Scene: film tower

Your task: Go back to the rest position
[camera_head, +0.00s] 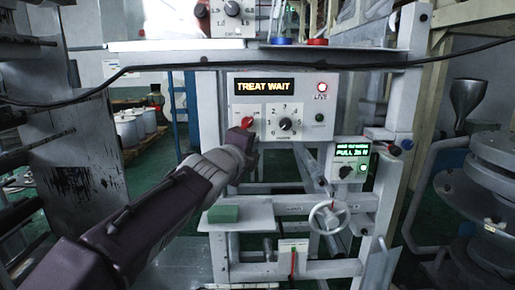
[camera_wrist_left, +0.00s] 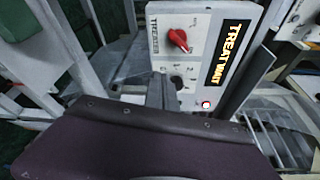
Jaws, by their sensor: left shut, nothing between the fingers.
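My left arm comes in from the lower left, and my left gripper (camera_head: 246,132) is shut and empty in front of the treater panel (camera_head: 308,85). In the head view its tip overlaps the area just below the red knob (camera_head: 247,122). In the left wrist view the red knob (camera_wrist_left: 178,40) is clear of the shut fingers (camera_wrist_left: 163,92). The amber display (camera_head: 265,87) reads TREAT WAIT and a red lamp (camera_head: 322,87) is lit. A dark dial (camera_head: 285,124) sits right of the red knob. My right gripper is not in view.
A small box with a green display (camera_head: 353,149) sits lower right of the panel, above a handwheel (camera_head: 329,217). A green block (camera_head: 223,214) lies on a ledge near my arm. A black cable (camera_head: 200,65) crosses above. Rollers (camera_head: 490,170) stand at right.

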